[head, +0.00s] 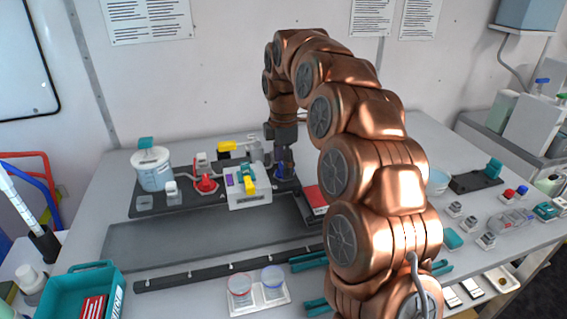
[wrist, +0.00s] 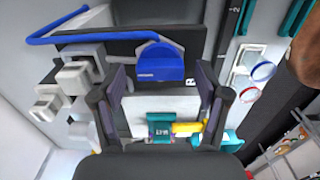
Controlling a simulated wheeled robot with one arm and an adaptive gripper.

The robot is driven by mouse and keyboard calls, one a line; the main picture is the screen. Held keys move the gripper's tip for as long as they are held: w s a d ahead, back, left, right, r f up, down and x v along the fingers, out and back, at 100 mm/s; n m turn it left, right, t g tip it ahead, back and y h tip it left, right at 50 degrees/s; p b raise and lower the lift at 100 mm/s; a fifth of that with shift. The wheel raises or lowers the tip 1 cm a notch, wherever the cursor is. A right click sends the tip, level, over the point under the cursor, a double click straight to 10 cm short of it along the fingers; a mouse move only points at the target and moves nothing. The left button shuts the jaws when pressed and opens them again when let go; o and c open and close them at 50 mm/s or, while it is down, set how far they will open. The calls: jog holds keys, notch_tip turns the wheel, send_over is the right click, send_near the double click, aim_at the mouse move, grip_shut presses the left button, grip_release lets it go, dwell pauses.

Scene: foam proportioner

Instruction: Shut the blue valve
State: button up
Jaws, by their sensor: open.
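The blue valve (wrist: 160,66) shows in the wrist view as a rounded blue handle with small pale lettering on a dark plate. My gripper (wrist: 162,82) is open, with one dark finger on each side of the blue handle and a gap to both; nothing is held. In the head view my gripper (head: 286,163) points down at the back of the bench. A little of the blue valve (head: 279,174) shows beside its fingers there; the rest is hidden. I cannot tell how high the fingertips are over the handle.
A white block (head: 248,197) with a teal and yellow fitting stands close by. Left of it are a red valve (head: 205,183) and a clear measuring jug (head: 152,170). A blue hose (wrist: 60,38) shows in the wrist view. The dark mat (head: 190,245) in front is bare.

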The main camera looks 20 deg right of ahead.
jog(key=shift+r, duration=3.75)
jog(key=shift+s, duration=0.1)
